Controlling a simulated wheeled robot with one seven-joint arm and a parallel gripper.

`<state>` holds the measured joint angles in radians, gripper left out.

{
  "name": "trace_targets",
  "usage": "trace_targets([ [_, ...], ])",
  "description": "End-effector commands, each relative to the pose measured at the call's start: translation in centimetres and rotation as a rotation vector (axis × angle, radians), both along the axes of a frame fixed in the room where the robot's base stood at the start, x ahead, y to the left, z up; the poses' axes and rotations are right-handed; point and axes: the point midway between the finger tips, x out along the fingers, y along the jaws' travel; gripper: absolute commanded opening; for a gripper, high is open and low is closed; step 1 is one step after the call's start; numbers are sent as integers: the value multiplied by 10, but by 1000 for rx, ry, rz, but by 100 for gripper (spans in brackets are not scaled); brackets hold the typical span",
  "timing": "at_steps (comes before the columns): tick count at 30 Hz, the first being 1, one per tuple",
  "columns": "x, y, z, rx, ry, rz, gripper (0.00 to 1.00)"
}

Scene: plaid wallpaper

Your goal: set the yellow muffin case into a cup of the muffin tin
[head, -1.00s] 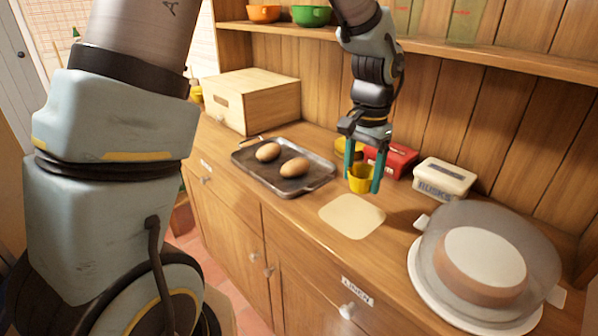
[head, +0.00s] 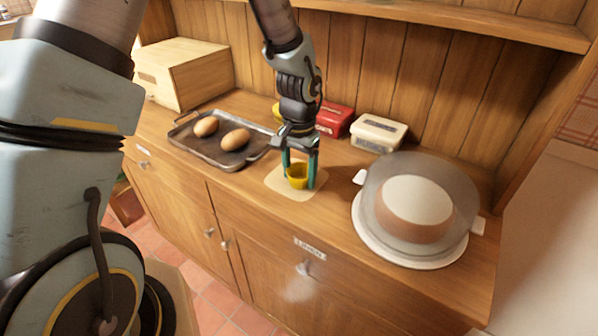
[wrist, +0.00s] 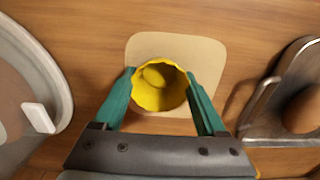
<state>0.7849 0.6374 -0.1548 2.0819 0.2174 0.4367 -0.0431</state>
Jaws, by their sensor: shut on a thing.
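The yellow muffin case (head: 298,176) is a small fluted cup, upright between the teal fingers of my gripper (head: 300,172). My gripper is shut on it, with one finger on each side. In the wrist view, I look down into the open yellow case (wrist: 160,97), held between my gripper's fingertips (wrist: 160,92). It is over a cream, rounded-square mat (head: 281,187); I cannot tell whether it touches it. I see no muffin tin with cups in these frames.
A metal tray (head: 206,156) with two brown eggs (head: 235,139) lies left of the mat. A domed cake stand (head: 370,238) is at right. A red tin (head: 335,118), white box (head: 378,132) and wooden box (head: 185,75) stand behind. The counter's front strip is clear.

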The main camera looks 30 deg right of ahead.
Motion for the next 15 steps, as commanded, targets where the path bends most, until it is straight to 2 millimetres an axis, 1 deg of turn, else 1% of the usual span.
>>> trace_targets([
  [4, 0, 0, -4, 0, 0, 0, 22],
  [5, 0, 0, -4, 0, 0, 0, 75],
  [11, 0, 0, -3, 0, 0, 0, 98],
  [12, 0, 0, -3, 0, 0, 0, 100],
  [15, 0, 0, -3, 0, 0, 0, 100],
])
